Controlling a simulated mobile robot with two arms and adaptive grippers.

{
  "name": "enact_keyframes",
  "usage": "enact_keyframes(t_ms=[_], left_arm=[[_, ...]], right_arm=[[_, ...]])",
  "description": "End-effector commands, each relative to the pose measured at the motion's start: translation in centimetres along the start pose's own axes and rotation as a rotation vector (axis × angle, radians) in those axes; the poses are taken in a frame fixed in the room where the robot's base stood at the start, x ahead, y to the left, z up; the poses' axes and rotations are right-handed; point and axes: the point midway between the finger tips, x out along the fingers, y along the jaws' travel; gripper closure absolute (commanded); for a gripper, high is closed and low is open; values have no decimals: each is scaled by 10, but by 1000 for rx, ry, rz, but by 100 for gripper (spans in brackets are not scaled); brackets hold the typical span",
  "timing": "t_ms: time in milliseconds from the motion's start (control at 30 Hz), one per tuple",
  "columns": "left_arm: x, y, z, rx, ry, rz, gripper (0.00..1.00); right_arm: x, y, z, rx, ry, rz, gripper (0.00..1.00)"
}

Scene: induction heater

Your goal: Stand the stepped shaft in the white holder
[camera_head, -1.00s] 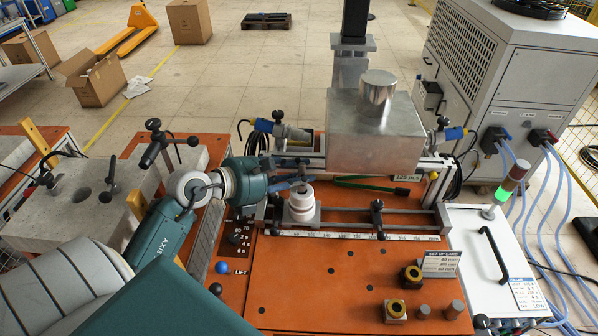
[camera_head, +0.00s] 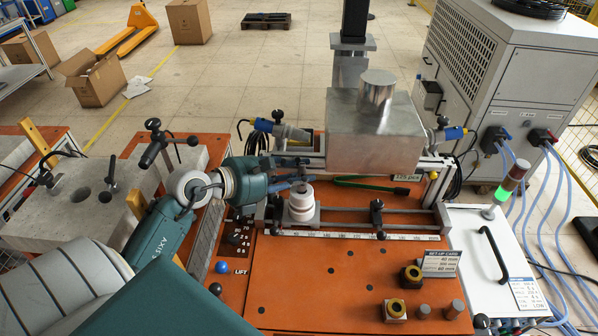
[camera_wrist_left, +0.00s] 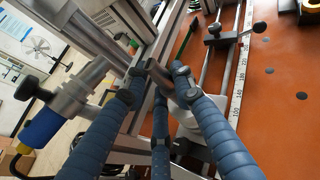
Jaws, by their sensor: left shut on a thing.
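My left gripper (camera_head: 301,178) reaches in from the left, just above the white holder (camera_head: 300,208) near the rail's left end. In the left wrist view its ribbed blue fingers (camera_wrist_left: 158,80) are closed around a grey metal piece, the stepped shaft (camera_wrist_left: 160,74). The fingers hide much of the shaft. The white holder shows partly behind the fingers in the wrist view (camera_wrist_left: 185,125). I cannot tell whether the shaft's lower end is inside the holder. My right gripper is not in view.
A scale (camera_head: 350,236) runs along the rail, with a black-knobbed clamp (camera_head: 377,215) to the right. A large metal block (camera_head: 372,135) stands behind. The orange front middle is mostly clear.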

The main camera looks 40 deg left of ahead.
Motion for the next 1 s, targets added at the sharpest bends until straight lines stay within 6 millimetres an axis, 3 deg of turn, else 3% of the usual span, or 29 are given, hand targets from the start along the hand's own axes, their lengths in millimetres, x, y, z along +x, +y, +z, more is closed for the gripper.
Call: enact_keyframes(t_ms=[1000], left_arm=[[10, -1, -23, 0, -1, 0, 100]], right_arm=[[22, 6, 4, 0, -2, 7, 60]])
